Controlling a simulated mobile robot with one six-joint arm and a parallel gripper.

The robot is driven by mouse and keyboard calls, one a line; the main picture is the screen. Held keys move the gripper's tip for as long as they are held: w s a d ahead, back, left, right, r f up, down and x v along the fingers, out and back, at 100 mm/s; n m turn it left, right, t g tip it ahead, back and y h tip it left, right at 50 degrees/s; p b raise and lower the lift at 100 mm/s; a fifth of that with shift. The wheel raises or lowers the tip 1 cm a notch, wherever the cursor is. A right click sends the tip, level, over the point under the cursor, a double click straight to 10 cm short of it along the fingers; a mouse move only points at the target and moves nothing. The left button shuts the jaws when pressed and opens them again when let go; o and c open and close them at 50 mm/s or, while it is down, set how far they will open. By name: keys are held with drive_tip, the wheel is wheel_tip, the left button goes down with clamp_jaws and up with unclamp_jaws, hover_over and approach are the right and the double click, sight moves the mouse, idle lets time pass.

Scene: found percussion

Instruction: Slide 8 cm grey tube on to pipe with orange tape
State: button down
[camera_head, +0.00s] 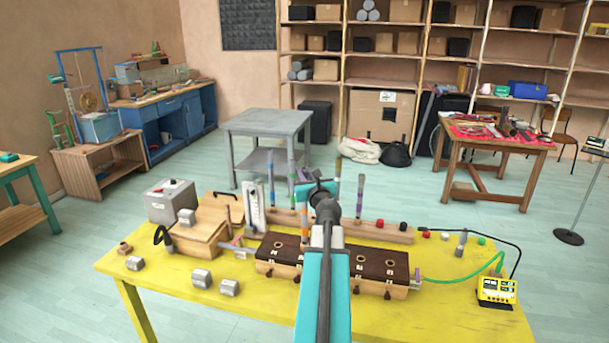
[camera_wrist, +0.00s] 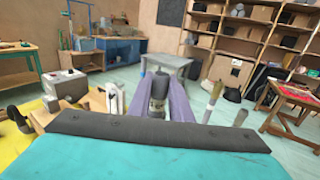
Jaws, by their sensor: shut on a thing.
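My gripper (camera_wrist: 160,88) is shut on a grey tube (camera_wrist: 158,91), which stands between the two purple fingers in the wrist view. In the head view my arm covers the fingertips and the held tube. Several upright pipes stand in a long wooden base (camera_head: 375,231) on the yellow table. A pipe with an orange band (camera_head: 304,220) stands just left of my wrist in the head view. Whether the held tube touches or surrounds any pipe cannot be told. Two other pipes show right of my fingers in the wrist view, one of them nearer (camera_wrist: 240,117).
Loose grey hexagonal pieces (camera_head: 202,278) lie at the front left of the yellow table (camera_head: 165,290). A dark-topped wooden box (camera_head: 278,252) stands below my arm. A grey box (camera_head: 171,200) and a white gauge (camera_head: 254,207) stand left. A yellow device (camera_head: 497,289) with cables sits right.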

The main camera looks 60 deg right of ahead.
drive_tip(key=shift+f+b, duration=0.45)
drive_tip(key=shift+f, duration=0.15)
drive_tip(key=c, duration=1.5)
unclamp_jaws()
drive_tip(key=shift+c, duration=0.2)
drive_tip(key=shift+s+a, duration=0.15)
drive_tip(key=b+v, duration=0.3)
drive_tip(key=v, duration=0.2)
drive_tip(key=shift+s+a+f, duration=0.1)
drive_tip(key=shift+s+a, duration=0.05)
drive_tip(key=shift+a, duration=0.05)
drive_tip(key=b, duration=0.4)
drive_tip(key=shift+s+a, duration=0.3)
drive_tip(key=shift+a, duration=0.05)
drive_tip(key=s+a+b, duration=0.1)
drive_tip(key=b, duration=0.4)
drive_tip(key=shift+s, duration=0.1)
